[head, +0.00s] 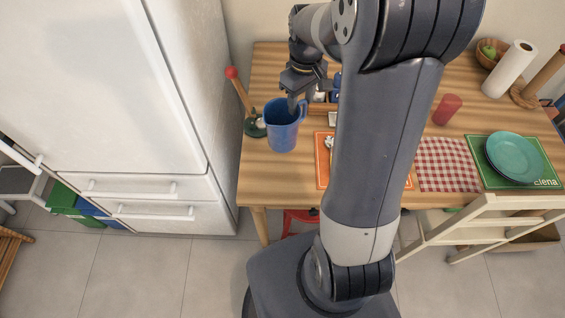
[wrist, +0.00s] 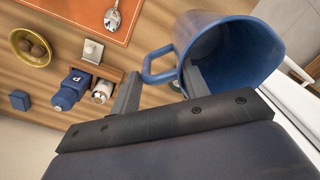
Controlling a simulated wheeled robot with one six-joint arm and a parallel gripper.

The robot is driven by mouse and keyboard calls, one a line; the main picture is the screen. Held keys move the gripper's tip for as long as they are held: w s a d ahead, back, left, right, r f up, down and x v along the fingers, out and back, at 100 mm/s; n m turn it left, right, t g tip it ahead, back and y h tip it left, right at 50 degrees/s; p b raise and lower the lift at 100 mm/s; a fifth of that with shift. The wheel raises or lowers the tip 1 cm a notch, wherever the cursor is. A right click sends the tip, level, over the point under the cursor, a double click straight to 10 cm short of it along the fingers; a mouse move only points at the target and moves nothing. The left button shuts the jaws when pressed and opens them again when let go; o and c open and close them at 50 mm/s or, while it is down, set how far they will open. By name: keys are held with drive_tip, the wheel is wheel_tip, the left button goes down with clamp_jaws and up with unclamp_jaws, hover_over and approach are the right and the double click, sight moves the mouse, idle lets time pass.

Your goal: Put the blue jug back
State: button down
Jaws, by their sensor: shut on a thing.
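The blue jug (head: 281,130) is upright near the left end of the wooden table (head: 285,180) in the head view. My gripper (head: 294,103) comes down from above and is shut on the jug at its rim and handle side. In the wrist view the jug (wrist: 240,58) is at the upper right, its mouth facing the camera. One finger of my gripper (wrist: 160,90) is at the jug's mouth and the other is outside, beyond the handle. The jug's underside is hidden, so I cannot tell whether it touches the table.
A wooden stick with a red ball (head: 232,73) stands close left of the jug, beside the white fridge (head: 130,90). An orange placemat (head: 322,172) lies to the right. A wooden caddy (wrist: 110,77) holds small bottles. A red cup (head: 447,108) and teal plate (head: 515,155) are farther right.

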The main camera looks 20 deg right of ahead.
wheel_tip(320, 180, down, 10)
drive_tip(key=shift+d+r, duration=0.1)
drive_tip(key=shift+r, duration=0.05)
idle(0.4)
drive_tip(key=c, duration=0.8)
unclamp_jaws()
drive_tip(key=shift+o, duration=0.2)
wheel_tip(320, 180, up, 12)
drive_tip(key=shift+d, duration=0.15)
